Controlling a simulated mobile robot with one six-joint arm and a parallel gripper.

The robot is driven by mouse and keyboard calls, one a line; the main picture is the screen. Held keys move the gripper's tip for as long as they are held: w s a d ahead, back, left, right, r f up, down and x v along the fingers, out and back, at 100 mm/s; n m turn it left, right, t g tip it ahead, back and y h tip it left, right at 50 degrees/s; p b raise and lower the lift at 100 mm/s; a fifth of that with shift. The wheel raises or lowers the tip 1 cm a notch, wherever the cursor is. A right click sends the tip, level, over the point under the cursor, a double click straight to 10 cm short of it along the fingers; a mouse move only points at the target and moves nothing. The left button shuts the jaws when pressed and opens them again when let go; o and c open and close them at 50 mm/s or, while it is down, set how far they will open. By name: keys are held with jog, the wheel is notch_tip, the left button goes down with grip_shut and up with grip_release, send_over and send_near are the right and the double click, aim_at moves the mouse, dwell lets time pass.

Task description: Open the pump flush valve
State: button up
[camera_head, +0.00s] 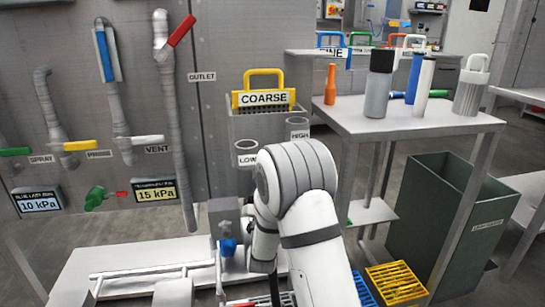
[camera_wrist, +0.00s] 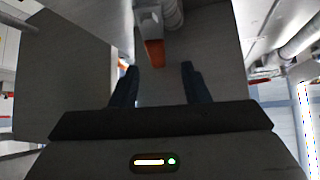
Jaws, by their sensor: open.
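No label reading pump flush is legible, so I cannot tell for sure which valve is the pump flush valve. In the wrist view an orange-red handle (camera_wrist: 154,53) on a pale ribbed fitting (camera_wrist: 160,14) lies just beyond and between the fingertips of my gripper (camera_wrist: 157,68). The dark fingers are apart, with a gap between them and no visible grip on the handle. In the head view my white arm (camera_head: 302,190) reaches low toward the bench and hides most of the gripper area. A blue part (camera_head: 228,247) shows beside a grey block (camera_head: 224,213) left of my arm.
Wall pipes carry a red handle (camera_head: 181,31), a blue handle (camera_head: 104,55), a yellow handle (camera_head: 79,146), a white handle (camera_head: 148,140) and a green handle (camera_head: 14,152). The COARSE basket (camera_head: 264,100) stands behind my arm. A side table (camera_head: 410,112) and green bin (camera_head: 440,215) are right.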

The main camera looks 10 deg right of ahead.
jog(key=x, duration=0.3)
jog(key=b+x, duration=0.1)
jog(key=x, duration=0.3)
jog(key=shift+s+d, duration=0.15)
jog(key=shift+d, duration=0.05)
jog(key=shift+c, duration=0.5)
grip_shut()
